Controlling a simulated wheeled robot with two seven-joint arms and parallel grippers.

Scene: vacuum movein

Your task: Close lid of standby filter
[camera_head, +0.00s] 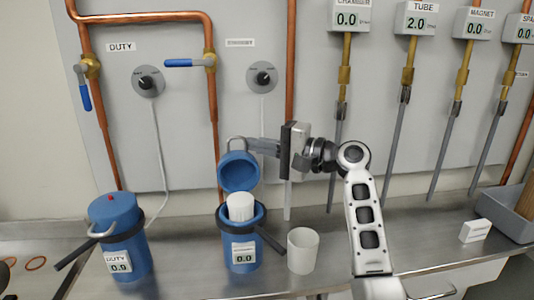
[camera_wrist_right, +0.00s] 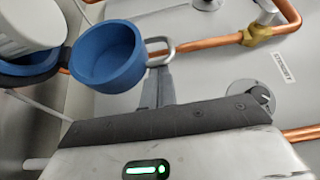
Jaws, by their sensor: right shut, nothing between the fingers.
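The blue standby filter (camera_head: 241,254) stands upright on the bench, with a white cartridge (camera_head: 240,206) showing in its open top. Its blue lid (camera_head: 239,172) is tipped up and back, hollow side facing me, with a metal loop handle (camera_head: 237,142) at its top. My right gripper (camera_head: 254,145) comes in from the right with its fingers shut and empty, at the loop handle. In the right wrist view the fingertips (camera_wrist_right: 158,74) lie right by the handle (camera_wrist_right: 160,50), beside the lid (camera_wrist_right: 107,57); I cannot tell whether they touch. My left gripper is not in view.
The duty filter (camera_head: 120,235) stands at the left with its lid shut. A white cup (camera_head: 302,250) stands just right of the standby filter. Copper pipes, blue-handled valves and gauges line the wall panel behind. A grey tray (camera_head: 505,212) and small white box (camera_head: 475,231) are at the right.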

